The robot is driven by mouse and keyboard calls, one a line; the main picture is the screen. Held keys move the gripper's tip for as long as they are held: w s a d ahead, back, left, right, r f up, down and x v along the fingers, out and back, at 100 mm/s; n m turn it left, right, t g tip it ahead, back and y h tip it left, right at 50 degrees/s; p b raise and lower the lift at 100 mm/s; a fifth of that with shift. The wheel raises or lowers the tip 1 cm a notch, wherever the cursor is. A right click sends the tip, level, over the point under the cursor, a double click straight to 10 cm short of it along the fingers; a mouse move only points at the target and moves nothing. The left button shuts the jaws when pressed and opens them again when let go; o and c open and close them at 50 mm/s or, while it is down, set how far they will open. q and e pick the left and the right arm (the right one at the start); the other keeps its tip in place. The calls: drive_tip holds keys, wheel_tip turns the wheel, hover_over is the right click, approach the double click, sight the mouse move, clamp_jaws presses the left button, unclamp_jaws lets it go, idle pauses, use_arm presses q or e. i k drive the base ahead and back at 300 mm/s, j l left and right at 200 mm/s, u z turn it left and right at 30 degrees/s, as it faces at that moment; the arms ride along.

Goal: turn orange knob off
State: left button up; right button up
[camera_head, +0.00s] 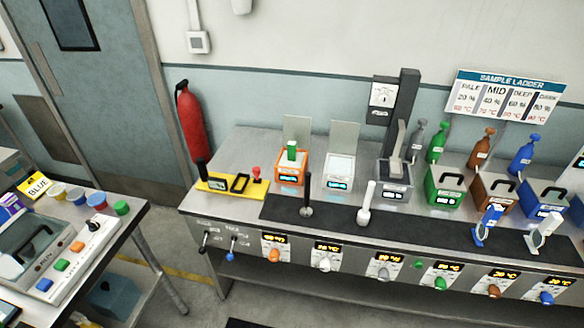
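The orange knob (273,255) is on the front panel of the long steel bench, at its left part, just below a small lit display (275,239) with orange digits that I cannot read surely. Its exact turn angle is too small to tell. Above it on the bench top stands an orange module (291,175) with its pale lid up and a green block (291,151) in it. Neither of my grippers shows in the head view, and nothing touches the knob.
More knobs run right along the panel: white (325,264), grey (383,273), green (440,283), brown (494,291), blue (546,298). Two small levers (205,242) are left of the orange knob. A black-handled tool (307,197) stands on the dark mat. A side table (130,228) stands left; floor between is clear.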

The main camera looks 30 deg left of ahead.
sight(275, 254)
drive_tip(key=k+l, duration=0.2)
drive_tip(key=k, duration=0.25)
drive_tip(key=k+l, duration=0.2)
drive_tip(key=k, duration=0.2)
